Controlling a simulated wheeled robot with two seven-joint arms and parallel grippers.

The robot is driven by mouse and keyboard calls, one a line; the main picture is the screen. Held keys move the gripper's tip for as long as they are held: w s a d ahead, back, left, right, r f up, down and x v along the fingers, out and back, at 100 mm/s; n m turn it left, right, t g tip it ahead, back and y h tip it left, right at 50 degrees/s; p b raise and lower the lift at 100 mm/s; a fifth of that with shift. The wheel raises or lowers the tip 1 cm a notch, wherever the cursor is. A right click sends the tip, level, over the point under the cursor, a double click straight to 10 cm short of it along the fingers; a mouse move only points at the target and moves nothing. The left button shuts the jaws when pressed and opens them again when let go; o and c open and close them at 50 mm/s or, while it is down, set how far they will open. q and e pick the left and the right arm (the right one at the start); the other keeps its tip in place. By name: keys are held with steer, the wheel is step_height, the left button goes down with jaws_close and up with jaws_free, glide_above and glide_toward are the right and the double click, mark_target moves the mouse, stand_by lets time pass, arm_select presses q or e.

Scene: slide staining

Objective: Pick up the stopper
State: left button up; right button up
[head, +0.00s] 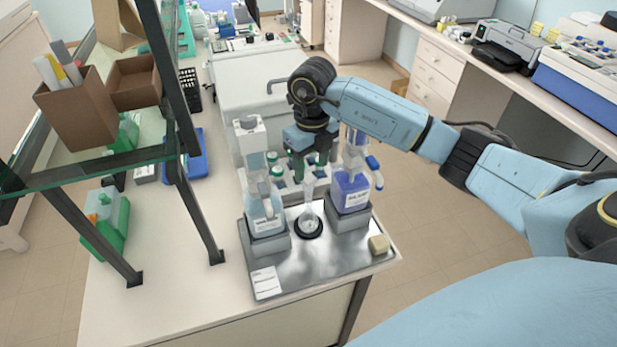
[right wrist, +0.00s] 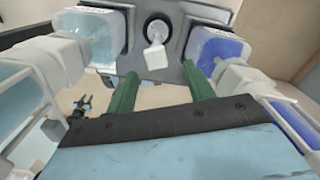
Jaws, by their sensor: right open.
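A small glass flask (head: 309,215) stands upright on a black ring on the metal tray (head: 325,258), between two square bottles. The stopper (right wrist: 157,58) is the pale, blocky top above the flask in the right wrist view. My right gripper (head: 309,168) hangs pointing down over the flask. In the right wrist view its two green fingers (right wrist: 160,72) are apart, on either side of the stopper. I cannot tell whether they touch it. My left gripper does not show clearly in either view.
A pale blue bottle (head: 262,212) stands close left of the flask and a violet bottle (head: 351,190) close right, both with protruding spouts. A beige block (head: 378,243) lies on the tray's right corner. A glass shelf (head: 85,163) stands at left.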

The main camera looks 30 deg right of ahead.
mark_target(310, 179)
steer(key=f, duration=0.3)
steer(key=shift+a+f+p, duration=0.25)
steer(key=shift+p, duration=0.15)
steer(key=shift+f, duration=0.15)
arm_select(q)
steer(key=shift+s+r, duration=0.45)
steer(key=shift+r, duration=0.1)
arm_select(e)
steer(key=c, duration=1)
